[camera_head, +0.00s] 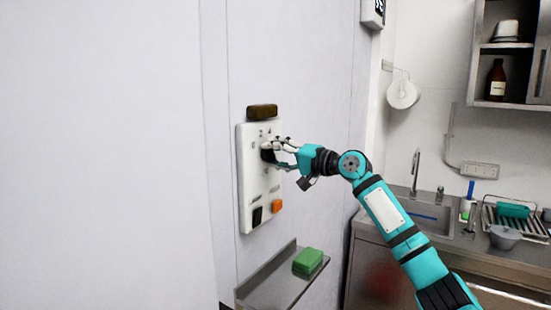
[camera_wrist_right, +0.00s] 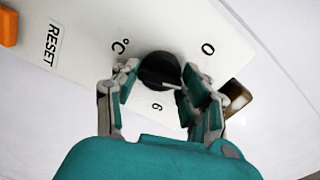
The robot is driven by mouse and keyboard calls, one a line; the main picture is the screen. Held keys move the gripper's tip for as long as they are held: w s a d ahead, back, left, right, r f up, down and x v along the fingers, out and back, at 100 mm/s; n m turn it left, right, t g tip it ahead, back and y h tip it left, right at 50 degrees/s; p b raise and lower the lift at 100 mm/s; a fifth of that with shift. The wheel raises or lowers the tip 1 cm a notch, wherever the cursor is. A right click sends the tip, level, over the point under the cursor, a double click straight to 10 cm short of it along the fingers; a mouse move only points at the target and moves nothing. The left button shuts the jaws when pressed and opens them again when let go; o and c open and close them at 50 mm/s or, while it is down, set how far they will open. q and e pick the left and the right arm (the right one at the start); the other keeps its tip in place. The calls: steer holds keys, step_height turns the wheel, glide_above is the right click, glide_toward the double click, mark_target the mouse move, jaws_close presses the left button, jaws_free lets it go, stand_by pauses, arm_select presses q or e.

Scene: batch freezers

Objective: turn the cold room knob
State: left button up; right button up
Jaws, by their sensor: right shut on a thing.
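The cold room knob (camera_wrist_right: 158,71) is black and round with a pale pointer line, on a white control panel (camera_head: 246,185) fixed to the wall. In the right wrist view the panel carries printed marks "0", "6", "°C" and "RESET" around and beside the knob. My right gripper (camera_head: 272,152) reaches the upper part of the panel from the right. In the right wrist view its two fingers (camera_wrist_right: 157,85) are on either side of the knob, shut on it. In the head view the fingers partly hide the knob. My left gripper is not in view.
The panel also has an orange button (camera_head: 277,206) and a black switch (camera_head: 257,216). A dark amber lamp (camera_head: 262,111) is above it. A metal shelf (camera_head: 262,291) below holds a green block (camera_head: 308,262). A sink counter (camera_head: 400,212) stands at the right.

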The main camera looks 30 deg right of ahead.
steer(key=shift+f+n, duration=0.1)
steer(key=shift+n, duration=0.2)
steer(key=o, duration=1.2)
steer(key=shift+c, duration=0.2)
steer(key=shift+s, duration=0.1)
steer(key=v, duration=1.2)
steer(key=shift+f, duration=0.1)
